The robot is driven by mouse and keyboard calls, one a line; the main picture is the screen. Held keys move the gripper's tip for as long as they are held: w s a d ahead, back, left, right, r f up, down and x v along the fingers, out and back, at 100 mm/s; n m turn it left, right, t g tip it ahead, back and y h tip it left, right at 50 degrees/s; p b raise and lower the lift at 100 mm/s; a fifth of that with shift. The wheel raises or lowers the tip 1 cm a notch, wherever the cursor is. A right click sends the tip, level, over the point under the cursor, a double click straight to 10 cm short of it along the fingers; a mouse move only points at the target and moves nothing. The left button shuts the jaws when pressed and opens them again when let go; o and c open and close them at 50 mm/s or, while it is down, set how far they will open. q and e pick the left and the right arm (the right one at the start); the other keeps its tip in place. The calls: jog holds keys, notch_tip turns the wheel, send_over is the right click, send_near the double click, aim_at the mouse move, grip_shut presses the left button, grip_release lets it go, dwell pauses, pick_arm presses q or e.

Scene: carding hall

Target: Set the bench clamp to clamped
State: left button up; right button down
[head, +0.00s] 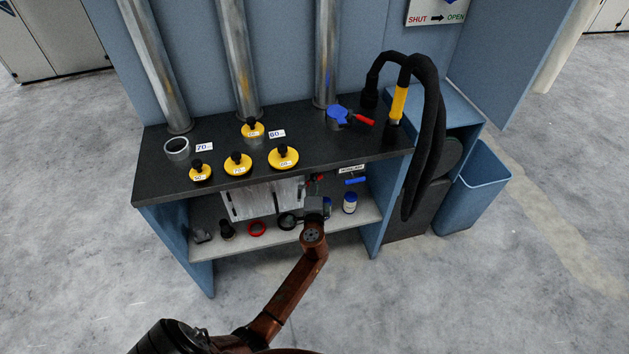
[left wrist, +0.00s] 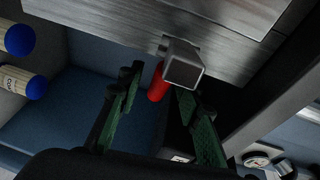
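What looks like the bench clamp, a grey square metal piece (left wrist: 183,68) with a red handle (left wrist: 157,82), shows in the left wrist view against a grey panel. In the head view a small red part (head: 317,180) shows under the bench's front edge, partly hidden by my arm. My left gripper (left wrist: 160,88) is open, its green-padded fingers on either side of the red handle. I cannot tell whether they touch it. In the head view the left arm reaches up to the bench front, and its fingers are hard to make out. My right gripper is not in view.
The dark bench top (head: 370,148) carries several yellow knobbed discs and a blue part with a red handle (head: 340,116). A black hose (head: 433,130) and blue bin (head: 473,185) are at right.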

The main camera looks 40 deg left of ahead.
pick_arm(q)
jog(key=shift+c, duration=0.4)
grip_shut()
dwell(0.4)
